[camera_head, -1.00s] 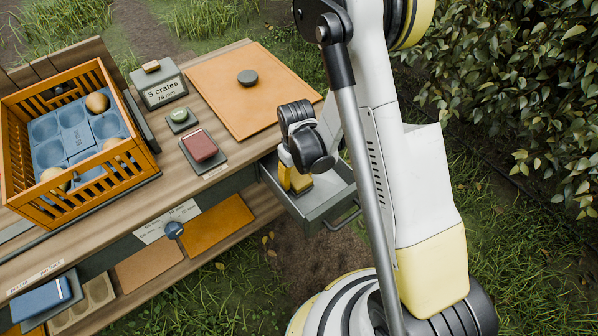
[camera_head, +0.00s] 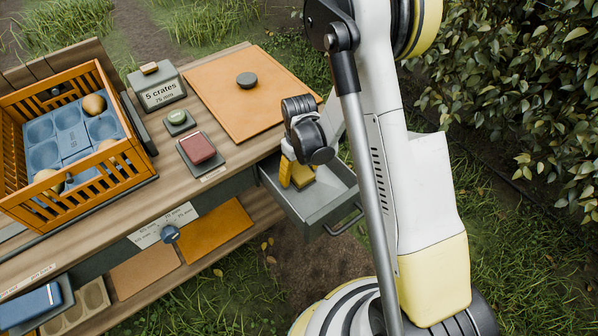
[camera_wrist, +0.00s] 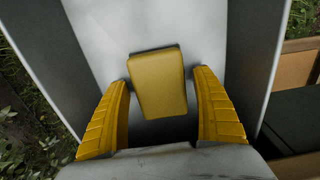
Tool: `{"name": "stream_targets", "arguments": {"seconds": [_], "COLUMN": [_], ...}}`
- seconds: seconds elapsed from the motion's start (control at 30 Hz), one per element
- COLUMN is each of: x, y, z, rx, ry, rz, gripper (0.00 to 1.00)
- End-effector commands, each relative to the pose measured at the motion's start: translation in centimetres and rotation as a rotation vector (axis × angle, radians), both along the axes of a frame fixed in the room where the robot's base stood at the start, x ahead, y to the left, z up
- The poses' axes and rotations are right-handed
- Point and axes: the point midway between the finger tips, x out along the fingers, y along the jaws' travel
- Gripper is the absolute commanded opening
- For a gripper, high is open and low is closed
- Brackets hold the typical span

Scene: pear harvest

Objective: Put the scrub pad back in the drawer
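The scrub pad, a yellow block (camera_wrist: 158,85), lies on the grey floor of the open drawer (camera_head: 318,219). It also shows in the head view (camera_head: 305,180), partly hidden by my gripper. My gripper (camera_head: 295,174) reaches down into the drawer over the pad. In the wrist view its two yellow fingers (camera_wrist: 163,80) stand apart on either side of the pad, with narrow gaps beside it. The drawer (camera_wrist: 100,25) is pulled out under the bench's right end, with its handle at the front.
An orange crate (camera_head: 135,165) with pears stands on the bench's left. A hedge (camera_head: 510,90) is at right.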

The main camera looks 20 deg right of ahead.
Motion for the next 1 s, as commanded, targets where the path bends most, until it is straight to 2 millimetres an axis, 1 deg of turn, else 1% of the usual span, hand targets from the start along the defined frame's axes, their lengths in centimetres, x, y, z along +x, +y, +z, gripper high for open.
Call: {"name": "stream_targets", "arguments": {"seconds": [0.17, 0.27, 0.37, 0.5, 0.6, 0.7, 0.93, 1.0], "x": [0.0, 0.0, 0.0, -0.1, -0.1, -0.1, -0.2, -0.4], "y": [0.0, 0.0, 0.0, 0.0, 0.0, 0.0, 0.0, 0.0], "z": [0.2, 1.2, 3.1, 6.6, 8.8, 10.5, 12.9, 14.3], "rx": [0.000, 0.000, 0.000, 0.000, 0.000, 0.000, 0.000, 0.001], "ry": [0.000, 0.000, 0.000, 0.000, 0.000, 0.000, -0.007, -0.025], "rz": [0.000, 0.000, 0.000, 0.000, 0.000, 0.000, -0.004, -0.014], "gripper": [0.77, 0.77, 0.77, 0.77, 0.77, 0.77, 0.77, 0.77]}}
